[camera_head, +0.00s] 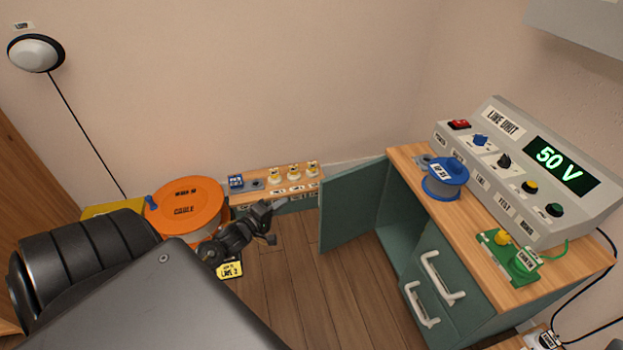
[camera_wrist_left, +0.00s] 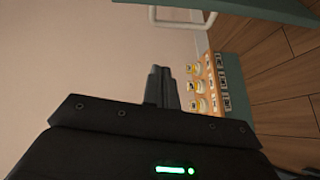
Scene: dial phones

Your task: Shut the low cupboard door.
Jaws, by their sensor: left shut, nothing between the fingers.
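The low cupboard door (camera_head: 352,205) is a teal panel standing open, swung out to the left of the teal cupboard (camera_head: 455,300). The cupboard's inside shows partly behind it. In the left wrist view, a teal panel (camera_wrist_left: 265,10) with a white handle (camera_wrist_left: 178,22) crosses the top edge; it looks like this door. My left gripper (camera_head: 274,208) is left of the door, apart from it in the picture, over the floor and low shelf. Its fingers (camera_wrist_left: 162,88) are shut and empty. My right gripper is not in view.
An orange cable reel (camera_head: 185,207) stands left of my gripper. A low shelf (camera_head: 300,184) with several white-and-yellow pieces runs along the wall. On the cupboard top are a blue spool (camera_head: 445,180) and a grey line unit (camera_head: 530,170). Wooden floor (camera_head: 300,290) before the door is clear.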

